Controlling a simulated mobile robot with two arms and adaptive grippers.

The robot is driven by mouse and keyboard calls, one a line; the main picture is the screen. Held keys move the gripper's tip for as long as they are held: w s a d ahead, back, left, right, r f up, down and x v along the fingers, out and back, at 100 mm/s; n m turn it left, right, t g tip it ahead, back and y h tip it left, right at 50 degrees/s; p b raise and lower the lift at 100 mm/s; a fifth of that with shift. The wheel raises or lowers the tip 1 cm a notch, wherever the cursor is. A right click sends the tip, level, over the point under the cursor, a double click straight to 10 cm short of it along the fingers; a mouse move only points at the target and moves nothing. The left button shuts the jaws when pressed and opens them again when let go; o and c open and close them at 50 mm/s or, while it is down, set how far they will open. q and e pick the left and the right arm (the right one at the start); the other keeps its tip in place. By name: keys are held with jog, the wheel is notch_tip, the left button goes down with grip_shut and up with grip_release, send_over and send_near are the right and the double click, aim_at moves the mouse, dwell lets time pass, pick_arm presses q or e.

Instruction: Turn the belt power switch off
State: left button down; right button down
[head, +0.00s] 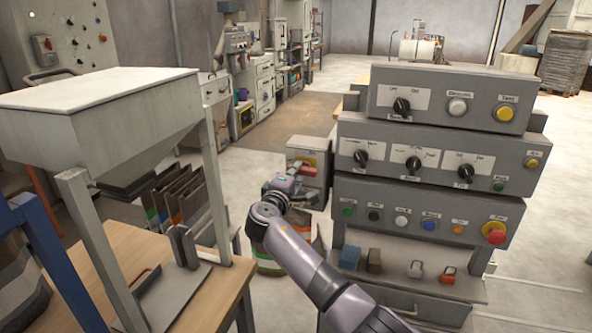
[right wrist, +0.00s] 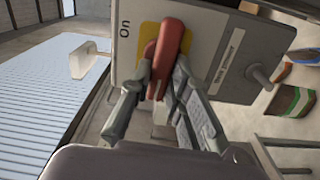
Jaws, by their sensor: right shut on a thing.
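The switch has a red lever (right wrist: 169,55) on a yellow plate, set on a grey box (right wrist: 225,25) with an "On" label to the left of the lever in the right wrist view. In the head view the grey box (head: 316,187) stands left of the control panels, its red lever (head: 301,167) facing up. My right gripper (head: 290,181) reaches the lever, and its fingers (right wrist: 160,90) are shut on it from both sides in the right wrist view. The lever's lower end is partly hidden between the fingers. My left gripper is out of view.
A stack of control panels (head: 430,153) with knobs and buttons stands close on the right. A hopper (head: 100,115) on a frame and wooden table (head: 215,285) stand on the left. Bags (head: 180,197) stand behind the frame. The floor behind is mostly open.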

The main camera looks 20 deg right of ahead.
jog(key=shift+r+n, duration=0.1)
jog(key=shift+n, duration=0.3)
jog(key=c, duration=1.7)
grip_release()
jog(key=shift+o, duration=0.9)
jog(key=shift+w+f, duration=0.1)
jog(key=shift+f, duration=0.1)
jog(key=v, duration=1.2)
jog(key=shift+f, duration=0.1)
